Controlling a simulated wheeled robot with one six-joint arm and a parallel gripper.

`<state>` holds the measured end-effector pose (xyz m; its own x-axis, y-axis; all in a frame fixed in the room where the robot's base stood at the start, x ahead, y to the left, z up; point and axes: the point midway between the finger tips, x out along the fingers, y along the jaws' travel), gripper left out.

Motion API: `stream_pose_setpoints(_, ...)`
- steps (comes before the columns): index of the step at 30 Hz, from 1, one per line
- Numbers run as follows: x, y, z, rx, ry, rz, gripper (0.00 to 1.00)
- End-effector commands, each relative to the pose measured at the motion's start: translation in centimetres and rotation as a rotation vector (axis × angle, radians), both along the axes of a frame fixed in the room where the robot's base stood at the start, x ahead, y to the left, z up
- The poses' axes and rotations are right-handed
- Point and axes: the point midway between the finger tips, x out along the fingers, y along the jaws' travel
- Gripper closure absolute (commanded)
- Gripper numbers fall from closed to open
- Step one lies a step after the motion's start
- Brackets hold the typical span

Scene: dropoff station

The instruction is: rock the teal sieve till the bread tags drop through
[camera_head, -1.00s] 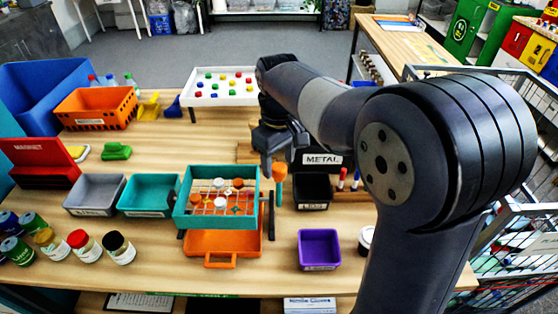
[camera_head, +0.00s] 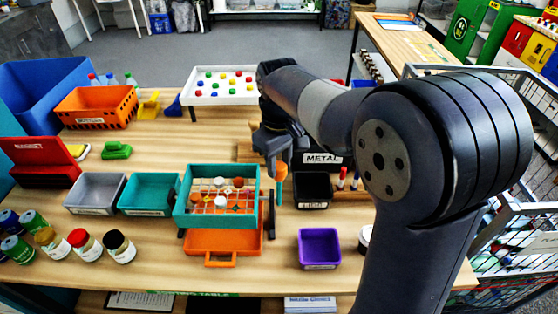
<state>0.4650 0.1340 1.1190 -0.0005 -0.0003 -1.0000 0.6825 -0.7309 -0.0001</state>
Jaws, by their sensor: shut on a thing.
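The teal sieve (camera_head: 181,212) sits at the centre front of the table, on a dark stand. White and orange-brown bread tags (camera_head: 219,183) lie on its mesh. An orange tray (camera_head: 208,241) lies under the sieve and sticks out in front; its visible part looks bare, and the rest is hidden. My gripper (camera_head: 277,165) is at the sieve's back right, shut on an upright orange handle (camera_head: 282,173). The arm and wrist partly cover the grip, so I cannot see how the handle joins the sieve.
Teal (camera_head: 149,195) and grey (camera_head: 95,193) bins stand left of the sieve. A purple bin (camera_head: 319,248) stands to the front right, a black bin (camera_head: 313,189) behind it. Several jars (camera_head: 85,245) line the front left. A white tray (camera_head: 220,86) of coloured pieces is at the back.

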Motion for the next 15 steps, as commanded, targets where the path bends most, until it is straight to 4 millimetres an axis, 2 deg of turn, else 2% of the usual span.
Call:
stream_pose_setpoints(3, 0.01, 0.02, 0.03, 0.001, -0.001, 0.000, 1.00)
stream_pose_setpoints(15, -0.35, 0.08, -0.09, 0.001, -0.030, 0.001, 1.00)
